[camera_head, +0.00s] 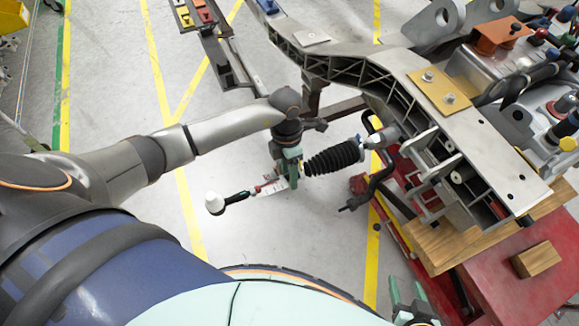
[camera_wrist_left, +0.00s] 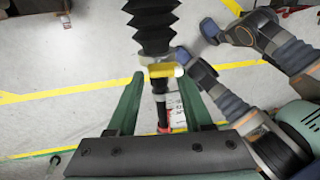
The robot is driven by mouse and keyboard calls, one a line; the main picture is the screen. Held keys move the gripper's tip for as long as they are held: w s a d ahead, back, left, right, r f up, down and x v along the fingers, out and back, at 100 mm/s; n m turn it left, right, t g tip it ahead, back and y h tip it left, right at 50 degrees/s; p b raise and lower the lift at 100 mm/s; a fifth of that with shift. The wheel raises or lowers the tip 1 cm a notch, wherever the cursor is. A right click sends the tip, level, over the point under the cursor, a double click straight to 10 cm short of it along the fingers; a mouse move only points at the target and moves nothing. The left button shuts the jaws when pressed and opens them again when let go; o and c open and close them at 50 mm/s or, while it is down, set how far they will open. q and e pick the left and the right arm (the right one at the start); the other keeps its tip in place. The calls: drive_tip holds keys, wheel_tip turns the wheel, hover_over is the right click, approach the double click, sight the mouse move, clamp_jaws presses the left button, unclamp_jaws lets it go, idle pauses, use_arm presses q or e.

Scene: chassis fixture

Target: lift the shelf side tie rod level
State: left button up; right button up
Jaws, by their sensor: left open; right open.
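The tie rod runs from the chassis out to the left, with a ribbed black bellows (camera_head: 333,157), a thin dark outer part (camera_head: 238,196) and a pale end piece (camera_head: 214,203). My left gripper (camera_head: 287,172) is at the rod just left of the bellows. In the left wrist view, the open green fingers of my left gripper (camera_wrist_left: 161,100) stand on either side of the rod, with gaps visible. A yellow band (camera_wrist_left: 161,70) and a red-and-white marked part (camera_wrist_left: 173,103) show there. My right gripper (camera_head: 408,298) is open and empty at the bottom edge, away from the rod.
The grey chassis frame (camera_head: 405,75) fills the upper right, resting on wooden blocks (camera_head: 440,245) over a red stand (camera_head: 505,275). A bent dark bar (camera_head: 378,180) hangs near the bellows. The floor left of the rod is clear, with yellow lines.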

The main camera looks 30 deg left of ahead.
use_arm(q)
wheel_tip(320, 180, up, 12)
drive_tip(key=w+a, duration=0.1)
drive_tip(key=w, duration=0.1)
drive_tip(key=shift+a+f, duration=0.2)
drive_tip(key=shift+a, duration=0.05)
